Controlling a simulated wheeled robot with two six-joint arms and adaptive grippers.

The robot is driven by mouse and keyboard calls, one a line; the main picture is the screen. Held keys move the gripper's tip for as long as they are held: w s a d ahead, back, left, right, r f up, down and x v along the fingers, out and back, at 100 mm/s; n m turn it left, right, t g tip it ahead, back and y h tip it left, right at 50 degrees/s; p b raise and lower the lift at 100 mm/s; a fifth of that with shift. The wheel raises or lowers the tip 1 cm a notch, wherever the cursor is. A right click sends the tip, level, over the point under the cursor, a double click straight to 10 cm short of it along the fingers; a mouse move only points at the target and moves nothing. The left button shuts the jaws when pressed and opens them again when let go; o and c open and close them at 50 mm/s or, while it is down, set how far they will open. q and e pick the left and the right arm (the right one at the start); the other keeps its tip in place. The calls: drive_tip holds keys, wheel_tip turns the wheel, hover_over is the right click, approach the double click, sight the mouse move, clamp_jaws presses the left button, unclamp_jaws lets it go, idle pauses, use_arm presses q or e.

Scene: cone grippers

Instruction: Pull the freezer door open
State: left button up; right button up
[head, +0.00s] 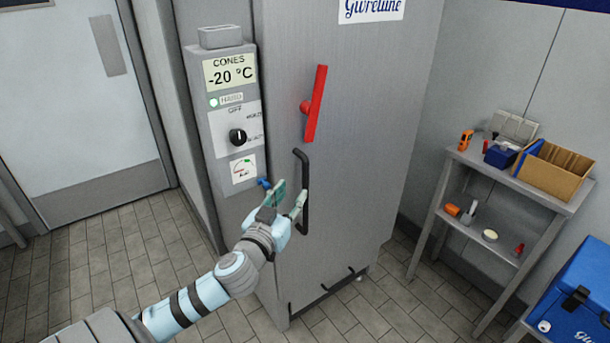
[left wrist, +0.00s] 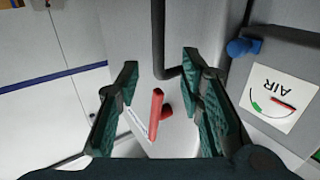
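The freezer door (head: 345,170) is a tall grey panel that looks shut. Its black bar handle (head: 305,195) stands upright on the door, and a red lever (head: 317,104) on a round red pivot sits above it, tilted slightly from upright. My left gripper (head: 288,198) is open, its teal fingers just beside the handle's lower half. In the left wrist view the handle (left wrist: 158,38) shows in the gap between the spread fingertips (left wrist: 160,62); I cannot tell whether it lies between them in depth. The red lever (left wrist: 155,115) also shows there. My right gripper is out of view.
A control panel (head: 226,158) with a -20 °C display, a dial and a gauge is left of the door; a blue knob (head: 264,183) is low beside it. A grey shelf (head: 480,165) with boxes and a blue cooler (head: 580,290) stand right. Tiled floor lies between.

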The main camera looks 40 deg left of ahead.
sight(304, 177)
use_arm(q)
drive_tip(key=x, duration=0.9)
drive_tip(key=shift+w, duration=0.3)
clamp_jaws()
